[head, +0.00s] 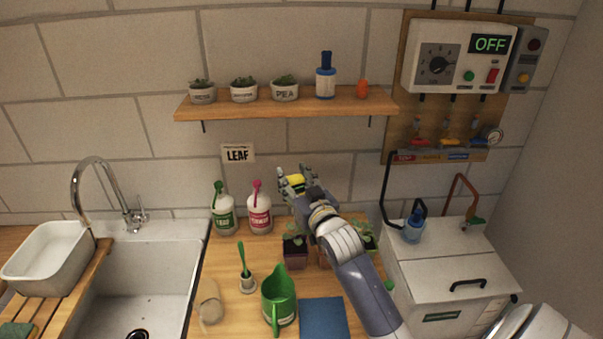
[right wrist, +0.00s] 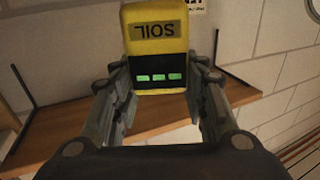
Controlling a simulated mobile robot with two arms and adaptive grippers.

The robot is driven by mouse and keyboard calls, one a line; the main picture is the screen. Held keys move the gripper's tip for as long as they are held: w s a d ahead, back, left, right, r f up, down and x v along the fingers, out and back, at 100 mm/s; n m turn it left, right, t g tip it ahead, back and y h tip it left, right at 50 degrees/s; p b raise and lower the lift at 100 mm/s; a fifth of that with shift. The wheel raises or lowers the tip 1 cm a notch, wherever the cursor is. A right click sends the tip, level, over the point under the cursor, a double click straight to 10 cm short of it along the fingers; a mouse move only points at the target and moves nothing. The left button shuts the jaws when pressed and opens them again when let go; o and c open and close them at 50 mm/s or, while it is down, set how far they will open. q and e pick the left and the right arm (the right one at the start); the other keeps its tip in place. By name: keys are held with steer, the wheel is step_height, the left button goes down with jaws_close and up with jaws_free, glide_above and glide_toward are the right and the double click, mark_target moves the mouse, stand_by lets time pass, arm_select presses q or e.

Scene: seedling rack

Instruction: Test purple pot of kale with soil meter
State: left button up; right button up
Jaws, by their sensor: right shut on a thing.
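My right gripper (head: 293,182) is shut on the yellow soil meter (head: 297,179) and holds it up in front of the wall, above the worktop. In the right wrist view the meter (right wrist: 157,35) sits between the fingers (right wrist: 160,92). Its SOIL label is upside down and three green bars show on a dark panel. Its probe is not visible. A dark purplish pot (head: 295,257) with a green seedling stands on the worktop below the gripper. More seedling pots beside it are partly hidden by my right arm. I cannot read which one holds kale. My left gripper is not in view.
A wooden shelf (head: 280,105) with small herb pots and a blue bottle is on the wall. Two spray bottles (head: 259,208), a green jug (head: 279,298), a brush (head: 245,270) and a blue mat (head: 323,318) are on the worktop. A sink lies left, a white box (head: 440,270) right.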

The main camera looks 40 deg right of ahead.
mark_target(298, 192)
steer(key=f+b, duration=0.2)
steer(key=f, duration=0.1)
steer(key=shift+w+d, duration=0.15)
steer(key=shift+w, duration=0.25)
steer(key=shift+s+f+b, duration=0.15)
steer(key=shift+f+b, duration=0.65)
steer(key=shift+b, duration=0.3)
step_height(298, 192, down, 3)
steer(key=shift+r+b, duration=0.1)
steer(key=shift+b, duration=0.8)
steer(key=shift+f, duration=0.4)
steer(key=shift+f+b, duration=0.3)
steer(key=shift+b, duration=0.05)
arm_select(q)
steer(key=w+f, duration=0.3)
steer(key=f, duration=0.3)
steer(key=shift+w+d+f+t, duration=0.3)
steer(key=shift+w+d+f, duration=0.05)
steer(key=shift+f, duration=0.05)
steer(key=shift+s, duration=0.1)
arm_select(e)
steer(key=shift+f, duration=0.1)
